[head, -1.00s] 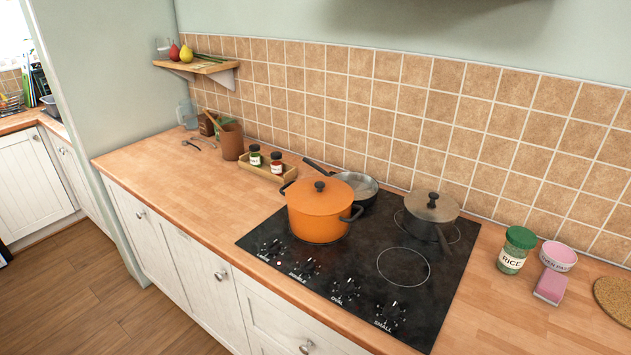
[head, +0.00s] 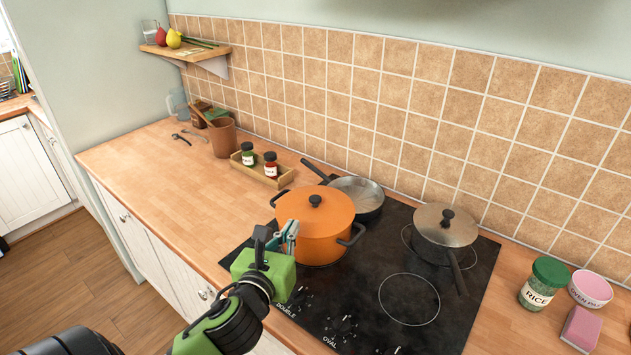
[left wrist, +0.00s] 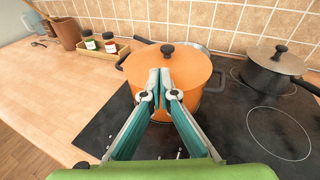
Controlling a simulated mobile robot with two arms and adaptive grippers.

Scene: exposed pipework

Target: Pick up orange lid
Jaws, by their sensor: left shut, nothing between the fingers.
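The orange lid (head: 317,205) with a black knob sits on the orange pot on the black hob. In the left wrist view the lid (left wrist: 190,62) and its knob lie just beyond my fingertips. My left gripper (head: 291,228) is in front of the pot at its near left side, below the knob's height in the picture. Its fingers are together and empty, and they show in the left wrist view (left wrist: 160,75). They hide part of the pot's front. Whether the fingertips touch the pot, I cannot tell. My right gripper is not in view.
A frying pan (head: 362,196) stands behind the pot, its handle pointing left. A grey lidded saucepan (head: 445,228) is to the right. A wooden tray (head: 262,176) with two spice jars is at left. A rice jar (head: 543,283) stands far right. The left counter is mostly clear.

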